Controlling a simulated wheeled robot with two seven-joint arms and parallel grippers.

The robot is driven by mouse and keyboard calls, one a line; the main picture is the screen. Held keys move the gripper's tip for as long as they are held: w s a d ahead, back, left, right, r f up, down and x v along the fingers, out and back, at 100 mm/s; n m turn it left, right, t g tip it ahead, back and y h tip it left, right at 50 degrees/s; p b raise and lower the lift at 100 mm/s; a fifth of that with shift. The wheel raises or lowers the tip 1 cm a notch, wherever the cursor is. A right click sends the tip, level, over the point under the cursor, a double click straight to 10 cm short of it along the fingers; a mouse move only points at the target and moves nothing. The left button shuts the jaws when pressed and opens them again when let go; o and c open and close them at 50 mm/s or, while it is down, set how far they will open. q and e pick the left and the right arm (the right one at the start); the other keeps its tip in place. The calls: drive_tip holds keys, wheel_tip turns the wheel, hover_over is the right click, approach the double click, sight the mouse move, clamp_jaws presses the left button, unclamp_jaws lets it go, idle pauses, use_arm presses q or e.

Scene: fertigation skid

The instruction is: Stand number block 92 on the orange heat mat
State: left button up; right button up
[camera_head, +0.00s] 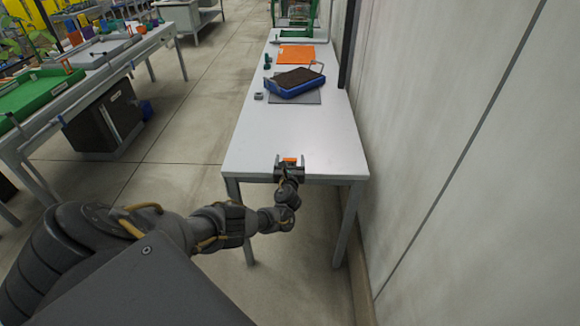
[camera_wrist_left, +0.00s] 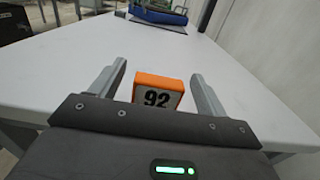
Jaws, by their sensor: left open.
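The number block 92 (camera_wrist_left: 158,92), orange with a pale face and black digits, stands upright near the front edge of the white table. Its orange top also shows in the head view (camera_head: 290,159). My left gripper (camera_wrist_left: 160,85) is open, with one finger on each side of the block and a gap visible beside it. In the head view, my left gripper (camera_head: 291,160) is at the table's near edge. The orange heat mat (camera_head: 296,55) lies flat at the far part of the table. My right gripper is not in view.
On the white table (camera_head: 290,130), a blue case (camera_head: 296,82) rests on a grey mat (camera_head: 308,97) before the heat mat. A small grey block (camera_head: 258,96) and green items (camera_head: 267,60) lie left of them. A wall borders the right. The table's near half is mostly clear.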

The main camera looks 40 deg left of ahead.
use_arm(q)
drive_tip(key=c, duration=1)
drive_tip(key=shift+a, duration=0.1)
drive_tip(key=shift+c, duration=0.6)
drive_tip(key=shift+r, duration=0.15)
